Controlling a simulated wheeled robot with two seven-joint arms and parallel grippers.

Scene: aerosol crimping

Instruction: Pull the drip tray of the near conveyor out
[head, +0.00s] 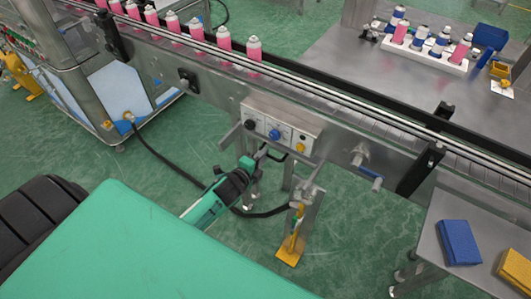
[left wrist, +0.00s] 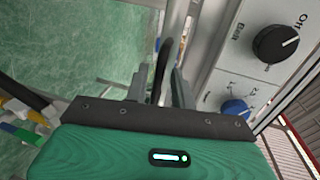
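The near conveyor (head: 330,108) crosses the head view diagonally. Below its control box (head: 283,127) a dark handle-like bar (head: 275,156) shows; I take it for the drip tray's handle, though the tray itself is hidden under the conveyor. My left gripper (head: 258,158) reaches in under the control box, close to this bar. In the left wrist view the two fingers of my left gripper (left wrist: 160,88) stand apart, with a black curved bar (left wrist: 162,65) between them. A gap seems to remain beside the bar. My right gripper is in neither view.
The control box knobs (left wrist: 276,43) are close to the right of the left gripper. A valve with a blue handle (head: 369,178) and a yellow-handled tool on a stand (head: 296,228) are to the right. Pink cans (head: 224,38) stand on the belt.

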